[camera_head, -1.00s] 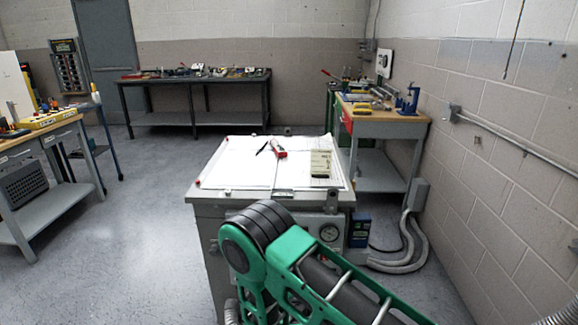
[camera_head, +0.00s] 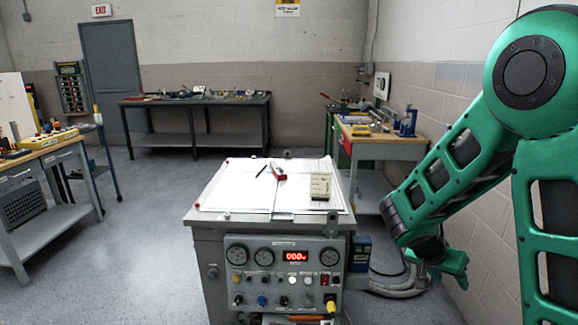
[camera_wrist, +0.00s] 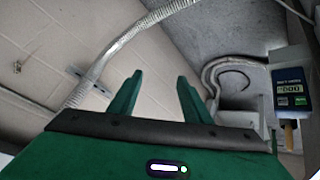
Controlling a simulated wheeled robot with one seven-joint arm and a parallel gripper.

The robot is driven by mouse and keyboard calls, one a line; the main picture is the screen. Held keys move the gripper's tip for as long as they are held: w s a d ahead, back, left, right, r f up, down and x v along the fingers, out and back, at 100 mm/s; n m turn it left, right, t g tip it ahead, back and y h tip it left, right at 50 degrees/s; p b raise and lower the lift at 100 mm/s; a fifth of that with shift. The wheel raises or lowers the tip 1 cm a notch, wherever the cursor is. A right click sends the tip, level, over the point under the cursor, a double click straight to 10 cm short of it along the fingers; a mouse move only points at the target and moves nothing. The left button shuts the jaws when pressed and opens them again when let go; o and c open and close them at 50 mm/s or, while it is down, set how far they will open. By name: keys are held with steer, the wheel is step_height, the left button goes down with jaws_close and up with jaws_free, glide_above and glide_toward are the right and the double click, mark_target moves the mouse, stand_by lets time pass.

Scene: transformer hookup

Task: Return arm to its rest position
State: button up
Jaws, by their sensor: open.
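My gripper (camera_wrist: 158,95) shows in the wrist view with its two green fingers apart and nothing between them. In the head view, my green arm is folded at the right side, and my gripper (camera_head: 455,268) hangs low, to the right of the grey cabinet (camera_head: 215,258). The cabinet front carries round gauges, a red lit display (camera_head: 295,256), knobs and coloured sockets. A blue meter (camera_head: 360,252) is at the cabinet's right side; it also shows at the right of the wrist view (camera_wrist: 290,88).
Workbenches stand at left (camera_head: 60,215), back (camera_head: 195,141) and right (camera_head: 385,150). Conduit (camera_wrist: 125,40) runs along the wall near my gripper. Open floor lies left of the cabinet.

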steer(key=s+r+n+g+y, duration=0.1)
steer(key=s+r+y, duration=0.1)
steer(key=s, duration=0.7)
steer(key=s+r+n+y, duration=0.1)
steer(key=s+r+y, duration=0.2)
steer(key=s, duration=0.7)
steer(key=s+a+r+g+y, duration=0.1)
steer(key=s+r, duration=0.3)
steer(key=s, duration=0.5)
steer(key=shift+s+r+n+g+y, duration=0.2)
steer(key=shift+r+n+g+y, duration=0.15)
steer(key=shift+y, duration=0.55)
